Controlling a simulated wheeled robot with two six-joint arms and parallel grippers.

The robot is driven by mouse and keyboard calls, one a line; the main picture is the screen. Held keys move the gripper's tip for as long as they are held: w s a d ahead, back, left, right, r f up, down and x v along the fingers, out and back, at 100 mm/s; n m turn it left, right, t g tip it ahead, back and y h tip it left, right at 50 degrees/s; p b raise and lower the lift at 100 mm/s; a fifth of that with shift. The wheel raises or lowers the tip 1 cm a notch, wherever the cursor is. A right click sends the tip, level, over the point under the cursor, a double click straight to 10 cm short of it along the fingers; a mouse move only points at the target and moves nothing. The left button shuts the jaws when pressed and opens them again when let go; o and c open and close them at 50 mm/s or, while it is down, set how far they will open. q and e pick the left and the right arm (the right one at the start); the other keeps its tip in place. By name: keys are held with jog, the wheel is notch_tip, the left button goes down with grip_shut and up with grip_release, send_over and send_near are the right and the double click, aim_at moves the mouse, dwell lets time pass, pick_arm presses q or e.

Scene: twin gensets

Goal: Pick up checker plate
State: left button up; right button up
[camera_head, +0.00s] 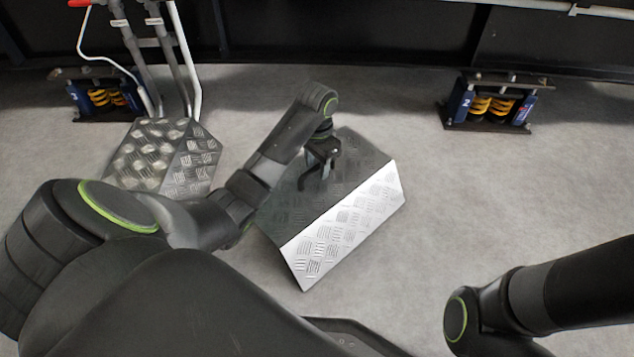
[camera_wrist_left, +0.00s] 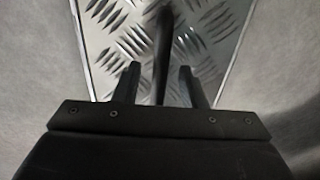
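A bent checker plate (camera_head: 343,228) lies on the grey floor in the middle of the head view, with a bright near face and a darker, shaded far face. My left gripper (camera_head: 316,178) points down over the darker face. In the left wrist view, the two fingers of my left gripper (camera_wrist_left: 158,68) are spread apart in front of a checker-patterned plate (camera_wrist_left: 215,40). A dark narrow strip shows between the fingers; I cannot tell what it is. Whether the fingers touch the plate is unclear. My right arm shows at the lower right, but its gripper is out of view.
A second checker-plate piece (camera_head: 165,155) stands at the left by grey pipes (camera_head: 178,60) and a red-ended lever (camera_head: 80,3). Spring mounts stand at the back left (camera_head: 105,97) and back right (camera_head: 492,102).

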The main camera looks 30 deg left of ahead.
pick_arm(q)
grip_shut()
dwell(0.3)
dwell(1.2)
